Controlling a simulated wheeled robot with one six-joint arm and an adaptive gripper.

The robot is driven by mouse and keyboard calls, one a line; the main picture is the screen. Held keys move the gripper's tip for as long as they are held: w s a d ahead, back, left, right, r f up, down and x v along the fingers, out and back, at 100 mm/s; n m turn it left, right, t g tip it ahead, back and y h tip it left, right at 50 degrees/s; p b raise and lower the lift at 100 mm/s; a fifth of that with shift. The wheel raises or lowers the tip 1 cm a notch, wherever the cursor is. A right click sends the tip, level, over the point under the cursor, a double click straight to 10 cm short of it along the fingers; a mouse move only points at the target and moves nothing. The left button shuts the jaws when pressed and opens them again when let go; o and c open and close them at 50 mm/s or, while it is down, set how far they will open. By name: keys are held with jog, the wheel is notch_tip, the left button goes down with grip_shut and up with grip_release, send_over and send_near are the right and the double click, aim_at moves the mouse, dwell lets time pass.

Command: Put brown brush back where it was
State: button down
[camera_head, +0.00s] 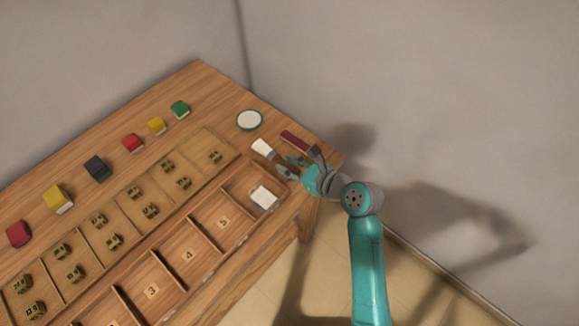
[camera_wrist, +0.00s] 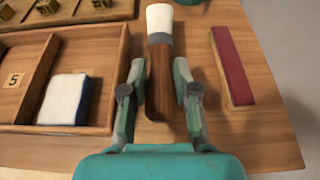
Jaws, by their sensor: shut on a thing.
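The brown brush has a brown wooden handle (camera_wrist: 160,85), a grey band and white bristles (camera_wrist: 160,18). In the wrist view it lies between the two fingers of my gripper (camera_wrist: 160,72), bristles pointing away from me. My gripper is shut on the handle. In the head view my gripper (camera_head: 291,168) is over the table's right end, and the white bristles (camera_head: 263,148) show beyond the fingers. The fingers mostly hide the handle there. I cannot tell whether the brush touches the table or is just above it.
A dark red bar (camera_wrist: 232,65) lies right of the brush. A white and blue sponge (camera_wrist: 64,100) sits in the tray compartment left of it. Several coloured blocks line the table's back. Bare wood surrounds the brush; the table edge is close.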

jog(key=shift+f, duration=0.75)
jog(key=c, duration=0.9)
grip_release()
jog(key=shift+f, duration=0.1)
jog(key=shift+o, duration=0.2)
jog(key=v, duration=1.2)
